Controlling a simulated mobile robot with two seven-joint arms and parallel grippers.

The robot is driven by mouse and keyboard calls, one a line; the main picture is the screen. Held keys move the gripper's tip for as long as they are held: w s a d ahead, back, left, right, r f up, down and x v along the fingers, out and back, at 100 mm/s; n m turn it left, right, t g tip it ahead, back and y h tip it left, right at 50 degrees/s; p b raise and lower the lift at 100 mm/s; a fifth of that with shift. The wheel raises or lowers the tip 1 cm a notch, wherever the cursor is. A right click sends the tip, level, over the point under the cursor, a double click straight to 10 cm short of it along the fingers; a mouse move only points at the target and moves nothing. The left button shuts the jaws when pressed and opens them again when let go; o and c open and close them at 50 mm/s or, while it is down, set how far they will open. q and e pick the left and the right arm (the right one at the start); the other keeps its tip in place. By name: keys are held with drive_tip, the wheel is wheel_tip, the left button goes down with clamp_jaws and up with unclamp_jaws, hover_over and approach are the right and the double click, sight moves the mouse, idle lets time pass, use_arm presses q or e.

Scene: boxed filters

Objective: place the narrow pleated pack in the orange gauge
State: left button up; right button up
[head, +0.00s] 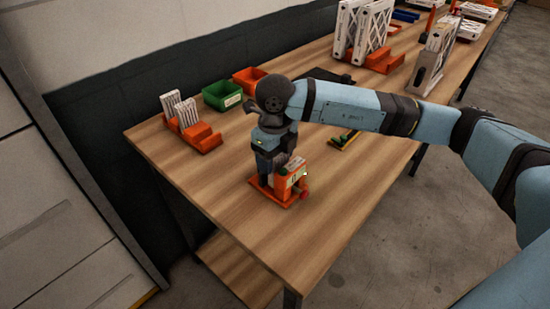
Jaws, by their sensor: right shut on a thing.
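The orange gauge (287,199) sits near the left front part of the wooden table, with a small red knob at its right side. My right gripper (273,176) reaches down at the gauge from above and is shut on a narrow pleated pack (294,164), whose pale top edge shows there. The gripper hides most of the pack, so I cannot tell how deep it sits in the gauge. Two other white pleated packs (187,111) stand upright in an orange rack (205,139) at the left. My left gripper is out of view.
A green bin (222,97) and an orange bin (250,79) stand behind the gauge. A dark tool-like item (344,137) lies right of it. Larger white filters (372,32) stand in orange holders farther back. The table's (215,185) front left is clear.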

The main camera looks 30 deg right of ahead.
drive_tip(key=shift+f, duration=0.35)
drive_tip(key=shift+f, duration=0.2)
drive_tip(key=o, duration=1)
drive_tip(key=shift+r, duration=0.15)
wheel_tip(320, 180, up, 12)
drive_tip(key=shift+r, duration=0.1)
